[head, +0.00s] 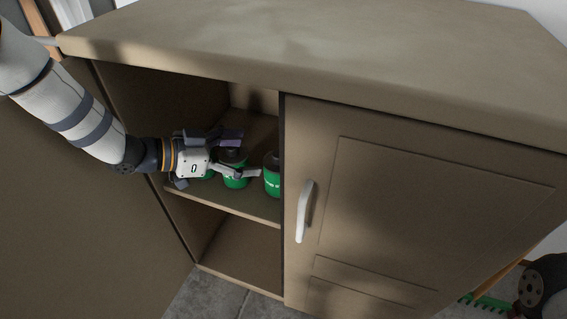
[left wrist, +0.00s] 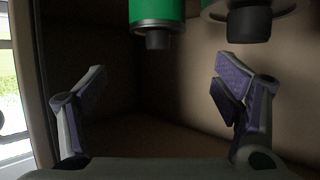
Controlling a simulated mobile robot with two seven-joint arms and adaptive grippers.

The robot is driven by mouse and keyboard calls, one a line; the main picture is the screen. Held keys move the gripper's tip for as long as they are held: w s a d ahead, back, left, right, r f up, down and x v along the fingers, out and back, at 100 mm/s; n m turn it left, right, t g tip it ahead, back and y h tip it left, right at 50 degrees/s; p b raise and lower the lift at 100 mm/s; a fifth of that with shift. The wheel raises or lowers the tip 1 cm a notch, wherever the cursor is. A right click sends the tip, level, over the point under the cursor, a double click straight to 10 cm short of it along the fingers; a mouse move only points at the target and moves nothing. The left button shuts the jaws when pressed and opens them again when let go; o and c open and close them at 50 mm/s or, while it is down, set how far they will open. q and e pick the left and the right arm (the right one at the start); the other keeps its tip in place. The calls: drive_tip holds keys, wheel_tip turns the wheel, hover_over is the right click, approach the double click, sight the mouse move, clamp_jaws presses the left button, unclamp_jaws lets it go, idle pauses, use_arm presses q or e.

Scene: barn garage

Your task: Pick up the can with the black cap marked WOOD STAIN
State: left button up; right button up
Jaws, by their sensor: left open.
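Green cans with dark caps stand on the upper shelf inside the cabinet. One green can (head: 236,182) is beside the fingers of my left gripper (head: 242,154), which partly cover it. Another green can (head: 271,182) stands to its right, partly hidden by the door edge. A bit of green (head: 208,175) shows behind the gripper. The lettering is too small to read, so I cannot tell which is WOOD STAIN. In the left wrist view, a green can (left wrist: 157,12) and a second dark-capped can (left wrist: 250,24) show at the top, beyond the open, empty fingers (left wrist: 160,85).
The wooden cabinet (head: 330,50) has its right door (head: 400,210) shut, with a pale handle (head: 305,212). The left door (head: 80,200) stands open. The lower compartment (head: 240,250) looks empty. The shelf edge (head: 225,205) runs below my gripper.

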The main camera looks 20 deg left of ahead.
sight(276, 155)
use_arm(q)
drive_tip(key=b+x, duration=0.1)
drive_tip(key=x, duration=0.8)
drive_tip(key=shift+s+f+b, duration=0.15)
drive_tip(key=shift+s+b, duration=0.05)
drive_tip(key=shift+b, duration=0.15)
clamp_jaws()
